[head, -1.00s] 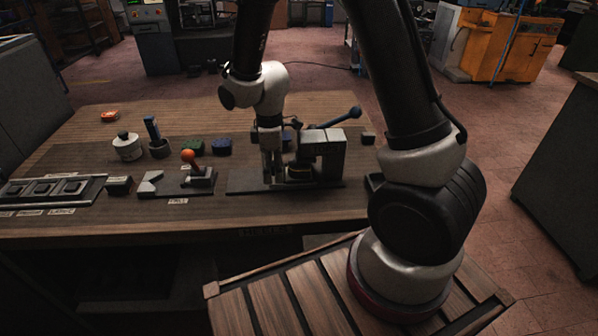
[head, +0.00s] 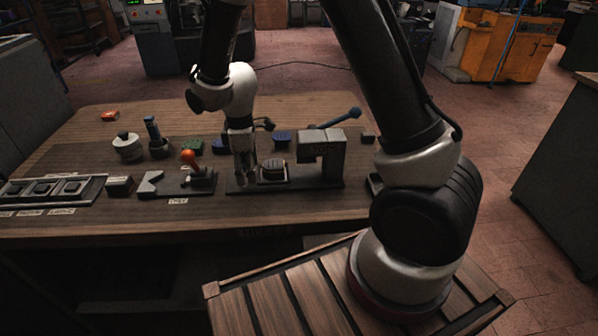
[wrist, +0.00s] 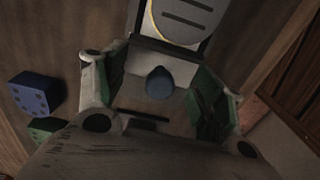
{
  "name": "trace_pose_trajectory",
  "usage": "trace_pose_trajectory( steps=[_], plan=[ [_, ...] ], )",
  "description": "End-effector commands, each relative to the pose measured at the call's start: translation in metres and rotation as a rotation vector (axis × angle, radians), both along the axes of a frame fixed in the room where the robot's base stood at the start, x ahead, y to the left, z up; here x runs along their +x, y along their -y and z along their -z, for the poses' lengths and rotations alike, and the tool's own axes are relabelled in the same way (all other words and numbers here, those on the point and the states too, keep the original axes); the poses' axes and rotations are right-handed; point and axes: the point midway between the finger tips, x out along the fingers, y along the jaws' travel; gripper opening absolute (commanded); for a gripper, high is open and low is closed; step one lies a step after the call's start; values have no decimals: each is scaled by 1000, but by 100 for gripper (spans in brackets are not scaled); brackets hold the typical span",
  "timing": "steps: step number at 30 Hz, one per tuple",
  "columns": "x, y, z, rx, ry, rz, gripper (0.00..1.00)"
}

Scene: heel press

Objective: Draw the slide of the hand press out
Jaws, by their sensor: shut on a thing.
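The hand press (head: 326,147) is a grey block frame on a dark base plate (head: 310,184), with a lever ending in a blue ball. Its slide (head: 272,174), carrying a dark block, sits on the base plate left of the frame, clear of the overhanging head. My gripper (head: 243,182) points down at the slide's left end, shut on its knob. The wrist view shows the dark blue knob (wrist: 160,83) between green-padded fingers, with the slide's light plate (wrist: 182,40) and part of a yellow ring beyond. The exact finger contact is partly hidden.
A fixture with an orange-knobbed lever (head: 190,158) stands close left of my gripper. Blue blocks (head: 281,139) and a green block (head: 191,146) lie behind. A white pot (head: 127,147) and a tray (head: 50,189) are further left. The table's front strip is clear.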

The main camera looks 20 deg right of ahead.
Motion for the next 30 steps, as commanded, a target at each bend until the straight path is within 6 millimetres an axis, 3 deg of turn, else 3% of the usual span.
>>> trace_pose_trajectory(
  steps=[17, 18, 19, 30],
  plan=[
    [13, -38, 0, 0, 2, -2, 51],
    [13, -38, 0, 0, 2, -1, 74],
    [13, -38, 0, 0, 2, -1, 79],
    [12, -37, 0, 0, 1, 0, 79]
  ],
)
